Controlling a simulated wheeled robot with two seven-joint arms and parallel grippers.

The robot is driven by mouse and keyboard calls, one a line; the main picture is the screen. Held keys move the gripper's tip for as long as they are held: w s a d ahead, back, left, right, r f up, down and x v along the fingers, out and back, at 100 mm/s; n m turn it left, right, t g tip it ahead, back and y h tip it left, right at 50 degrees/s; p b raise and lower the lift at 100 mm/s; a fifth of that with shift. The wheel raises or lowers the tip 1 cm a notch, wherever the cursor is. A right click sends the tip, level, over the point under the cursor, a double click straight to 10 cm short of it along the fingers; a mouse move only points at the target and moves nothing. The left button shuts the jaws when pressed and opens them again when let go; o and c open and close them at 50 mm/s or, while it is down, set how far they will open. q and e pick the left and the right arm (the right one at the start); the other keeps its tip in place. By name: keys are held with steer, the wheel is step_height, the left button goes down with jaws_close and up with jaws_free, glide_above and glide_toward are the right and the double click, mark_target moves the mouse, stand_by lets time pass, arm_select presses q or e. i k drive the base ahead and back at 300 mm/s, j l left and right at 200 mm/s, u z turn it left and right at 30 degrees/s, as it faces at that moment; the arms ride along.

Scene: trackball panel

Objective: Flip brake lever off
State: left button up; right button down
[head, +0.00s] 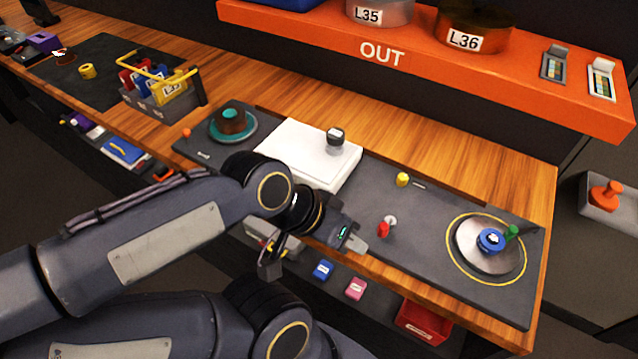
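A small lever with a red knob (384,229) and a pale base stands on the dark panel (430,232), near its front edge; it looks like the brake lever. My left gripper (357,244) is just left of the red knob, with a small gap between them in the picture. Its pale fingertip points toward the lever's side of the panel. The gap between its fingers does not show, so I cannot tell its opening. I see nothing held in it. My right gripper does not show.
Right of the lever is a round silver disc (470,250) with blue and green knobs. A yellow knob (402,179) is behind it. A white box (300,150) stands left. An orange shelf (430,65) overhangs the back. A red bin (425,322) is below.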

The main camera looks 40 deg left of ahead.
mark_target(186, 133)
steer(key=u, duration=1.35)
